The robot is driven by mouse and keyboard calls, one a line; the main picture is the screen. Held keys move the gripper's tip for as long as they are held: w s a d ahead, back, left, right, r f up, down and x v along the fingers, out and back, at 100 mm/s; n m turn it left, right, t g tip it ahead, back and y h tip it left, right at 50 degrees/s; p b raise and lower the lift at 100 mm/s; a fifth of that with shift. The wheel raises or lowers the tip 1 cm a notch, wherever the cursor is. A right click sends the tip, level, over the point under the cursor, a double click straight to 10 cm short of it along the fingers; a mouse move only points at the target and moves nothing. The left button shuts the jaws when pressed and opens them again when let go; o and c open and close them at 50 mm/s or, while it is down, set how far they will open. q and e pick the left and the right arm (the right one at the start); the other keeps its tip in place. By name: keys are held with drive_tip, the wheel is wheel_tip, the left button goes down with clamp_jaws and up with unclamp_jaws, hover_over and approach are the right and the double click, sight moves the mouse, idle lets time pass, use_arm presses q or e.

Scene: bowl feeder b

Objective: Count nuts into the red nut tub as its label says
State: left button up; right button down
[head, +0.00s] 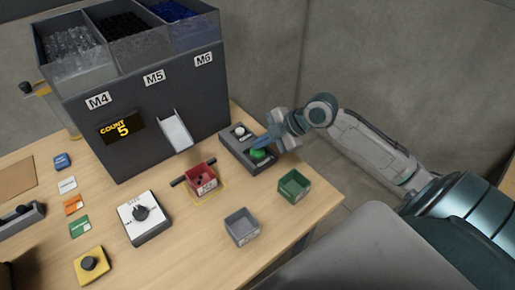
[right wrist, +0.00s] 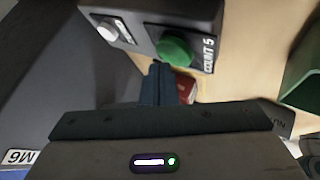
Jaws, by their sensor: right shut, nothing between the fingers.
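The red nut tub (head: 202,180) stands on the table below the feeder's chute (head: 175,131), with a few dark pieces inside and a white label too small to read. Part of it shows in the right wrist view (right wrist: 186,88). The feeder (head: 150,105) has a display (head: 122,127) reading COUNT 5. A button box (head: 247,150) has a white button (head: 239,131) and a green button (head: 258,153); the wrist view shows "COUNT 5" beside the green button (right wrist: 174,50). My right gripper (head: 259,143) is shut and empty, its tips close to the green button; contact cannot be told.
Three bins marked M4, M5 and M6 top the feeder. A green tub (head: 293,186) and a grey tub (head: 241,227) stand to the right. A dial box (head: 144,217), a yellow button box (head: 91,265) and several coloured cards (head: 73,204) are on the left.

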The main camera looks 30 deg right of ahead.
sight(261, 151)
use_arm(q)
drive_tip(key=shift+r, duration=0.2)
use_arm(e)
drive_tip(key=shift+r, duration=0.3)
wheel_tip(261, 151, up, 5)
drive_tip(key=p, duration=0.4)
use_arm(q)
wheel_tip(261, 151, up, 4)
drive_tip(key=shift+f, duration=0.15)
idle(2.0)
